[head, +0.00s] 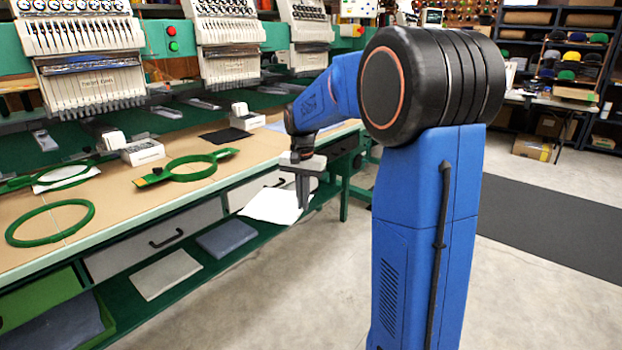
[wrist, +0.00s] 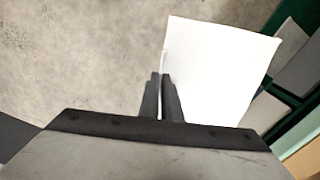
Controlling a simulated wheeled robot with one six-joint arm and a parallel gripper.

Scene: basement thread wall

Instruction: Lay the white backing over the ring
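My gripper (head: 303,190) is out past the table's front edge, over the floor, fingers pointing down. In the wrist view its fingers (wrist: 162,88) are close together on the left edge of the white backing (wrist: 220,70). The backing is a flat white sheet that reaches out to one side; it also shows in the head view (head: 270,206). A plain green ring (head: 50,241) lies flat at the table's front left. A green hoop with side tabs (head: 197,174) lies to its right. Another green hoop (head: 12,183) with white material lies at the far left.
The long worktable (head: 120,207) has embroidery machines (head: 90,55) along its back. White boxes (head: 143,152) and a black sheet (head: 226,135) lie on it. Below are drawers and a green shelf with a pale folded piece (head: 166,274) and a grey-blue one (head: 227,238).

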